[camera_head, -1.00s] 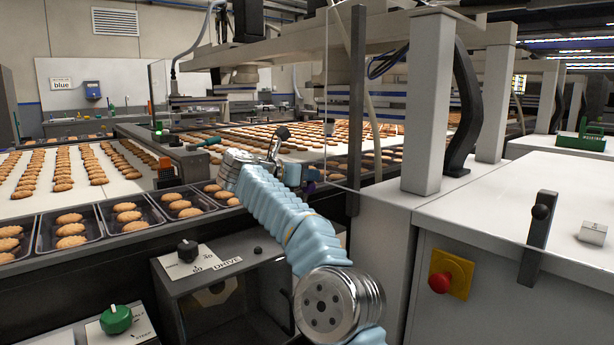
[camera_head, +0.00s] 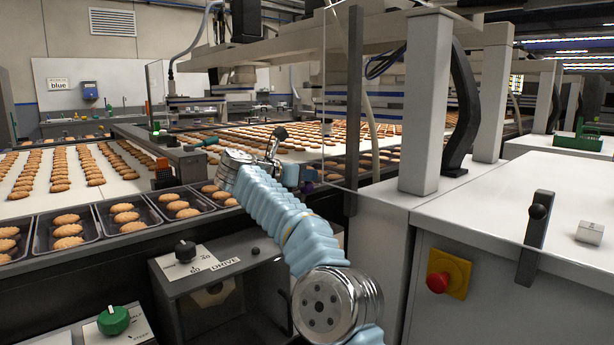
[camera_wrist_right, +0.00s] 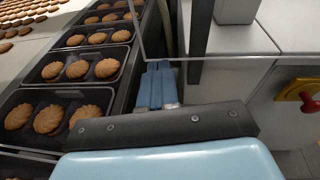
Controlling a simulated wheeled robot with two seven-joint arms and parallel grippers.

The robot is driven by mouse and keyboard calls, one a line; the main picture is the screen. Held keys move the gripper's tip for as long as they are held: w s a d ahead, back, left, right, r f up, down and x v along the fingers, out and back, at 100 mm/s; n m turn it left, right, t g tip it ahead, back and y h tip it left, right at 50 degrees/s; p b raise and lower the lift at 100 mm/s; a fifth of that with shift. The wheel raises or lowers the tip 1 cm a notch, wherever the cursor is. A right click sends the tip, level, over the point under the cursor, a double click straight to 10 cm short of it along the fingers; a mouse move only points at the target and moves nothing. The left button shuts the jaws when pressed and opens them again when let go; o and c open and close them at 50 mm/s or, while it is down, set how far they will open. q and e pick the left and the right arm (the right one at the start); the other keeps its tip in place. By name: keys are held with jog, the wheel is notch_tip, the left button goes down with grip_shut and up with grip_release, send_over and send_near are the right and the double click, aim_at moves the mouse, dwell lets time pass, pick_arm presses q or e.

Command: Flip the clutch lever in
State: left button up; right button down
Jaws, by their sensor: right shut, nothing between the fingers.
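My right gripper (camera_head: 306,185) is partly hidden behind my sleeved arm, near the glass panel's lower corner, well to the left of this lever. In the right wrist view, its blue fingers (camera_wrist_right: 157,72) are together and empty, over the gap between the tray line and the cabinet. The black lever is not visible in that view. My left gripper is not in view.
Biscuit trays (camera_head: 95,222) run along the left. A drive box with a black knob (camera_head: 185,251) and a green knob (camera_head: 113,320) are in front. A red button (camera_head: 437,282) is on the cabinet front. The clear panel and its dark post (camera_head: 355,100) stand beside my gripper.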

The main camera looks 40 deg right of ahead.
dwell(0.8)
jog(key=v, duration=1.4)
jog(key=shift+b, duration=0.4)
jog(key=shift+d, duration=0.15)
